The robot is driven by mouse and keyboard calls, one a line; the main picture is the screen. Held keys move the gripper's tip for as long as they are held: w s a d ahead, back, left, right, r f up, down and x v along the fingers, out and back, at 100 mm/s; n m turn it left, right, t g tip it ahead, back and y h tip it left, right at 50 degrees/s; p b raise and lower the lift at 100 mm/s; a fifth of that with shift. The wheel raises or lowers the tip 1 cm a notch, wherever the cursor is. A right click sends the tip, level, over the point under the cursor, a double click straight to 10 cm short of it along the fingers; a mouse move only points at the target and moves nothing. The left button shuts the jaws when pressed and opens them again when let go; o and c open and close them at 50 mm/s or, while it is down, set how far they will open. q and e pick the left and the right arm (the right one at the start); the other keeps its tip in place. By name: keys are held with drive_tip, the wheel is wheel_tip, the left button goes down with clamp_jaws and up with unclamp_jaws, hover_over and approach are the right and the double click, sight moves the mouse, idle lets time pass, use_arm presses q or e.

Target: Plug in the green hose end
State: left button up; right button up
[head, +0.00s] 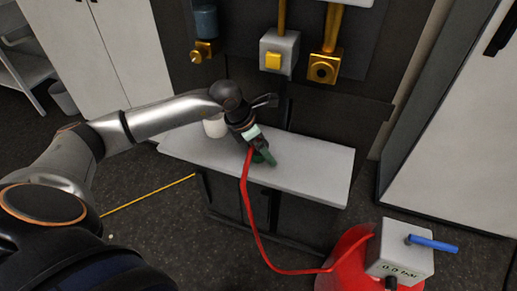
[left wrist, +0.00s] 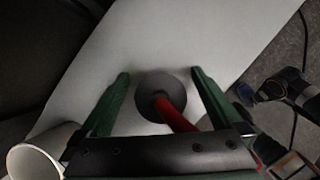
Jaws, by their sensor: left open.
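My left gripper (head: 264,158) is low over the light bench top (head: 315,170) in the head view. In the left wrist view its two green fingers (left wrist: 160,78) are open, one on each side of a dark round hose end (left wrist: 158,88). The hose end looks dark grey there, and I cannot make out its green colour. A red hose (left wrist: 175,117) leads from it; in the head view the red hose (head: 248,215) hangs over the bench edge. Whether the fingers touch the hose end I cannot tell.
A gold fitting (head: 322,69) and a box with a yellow square (head: 273,61) hang on the dark wall panel. A white cup (head: 214,128) stands on the bench beside the gripper. A box with a blue handle (head: 404,252) and a red body (head: 345,258) are at lower right.

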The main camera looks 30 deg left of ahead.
sight(266, 142)
use_arm(q)
drive_tip(key=c, duration=1.3)
drive_tip(key=shift+r, duration=0.1)
drive_tip(key=shift+r, duration=0.5)
wheel_tip(266, 142, up, 2)
drive_tip(key=shift+s+r, duration=0.1)
drive_tip(key=shift+r, duration=0.15)
drive_tip(key=s+d+r, duration=0.1)
drive_tip(key=s+r, duration=0.2)
drive_tip(key=s, duration=0.1)
drive_tip(key=s+d+r, duration=0.2)
drive_tip(key=s+r, duration=0.1)
drive_tip(key=s, duration=0.1)
drive_tip(key=s+d+r+b, duration=0.1)
drive_tip(key=s+r, duration=0.2)
drive_tip(key=s, duration=0.2)
drive_tip(key=shift+s+d+r, duration=0.1)
drive_tip(key=shift+d+r, duration=0.05)
drive_tip(key=shift+r, duration=0.05)
